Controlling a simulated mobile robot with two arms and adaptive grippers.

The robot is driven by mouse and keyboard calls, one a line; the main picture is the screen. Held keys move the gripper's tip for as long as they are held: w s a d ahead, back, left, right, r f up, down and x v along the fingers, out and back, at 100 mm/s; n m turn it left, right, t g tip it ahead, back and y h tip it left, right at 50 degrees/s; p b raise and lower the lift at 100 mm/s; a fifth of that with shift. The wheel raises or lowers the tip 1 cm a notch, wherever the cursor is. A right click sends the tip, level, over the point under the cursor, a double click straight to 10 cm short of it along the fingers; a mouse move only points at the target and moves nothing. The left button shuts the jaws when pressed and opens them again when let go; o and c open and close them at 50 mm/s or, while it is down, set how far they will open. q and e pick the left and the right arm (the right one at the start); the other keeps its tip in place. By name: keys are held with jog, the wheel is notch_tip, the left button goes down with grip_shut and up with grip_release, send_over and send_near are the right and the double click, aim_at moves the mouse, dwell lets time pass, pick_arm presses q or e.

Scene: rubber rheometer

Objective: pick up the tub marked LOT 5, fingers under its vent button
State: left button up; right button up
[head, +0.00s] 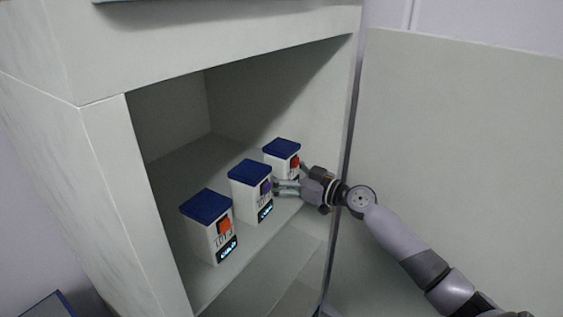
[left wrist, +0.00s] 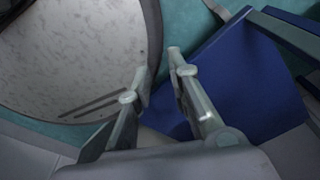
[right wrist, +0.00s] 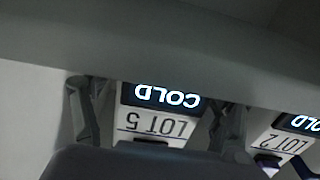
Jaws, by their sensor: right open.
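Three white tubs with dark blue lids stand in a row in the cabinet. In the right wrist view, upside down, the tub marked LOT 5 (right wrist: 160,124) shows its label and lit COLD panel between the fingers of my open right gripper (right wrist: 150,118). Its vent button is not clear there. In the head view this tub (head: 282,151) is the farthest right, with a red button on its front. My right gripper (head: 295,180) is at its front, fingers apart. I cannot tell whether they touch it. My left gripper (left wrist: 158,62) shows only in its wrist view, fingers apart and empty.
The LOT 2 tub (head: 250,190) with a purple button stands close to the left of LOT 5. A third tub (head: 208,226) with an orange button is nearest. The cabinet's side walls and top (head: 220,45) bound the space. A blue object (left wrist: 245,85) lies beyond my left fingers.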

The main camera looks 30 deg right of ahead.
jog(key=shift+w, duration=0.1)
jog(key=shift+c, duration=0.5)
jog(key=c, duration=1.3)
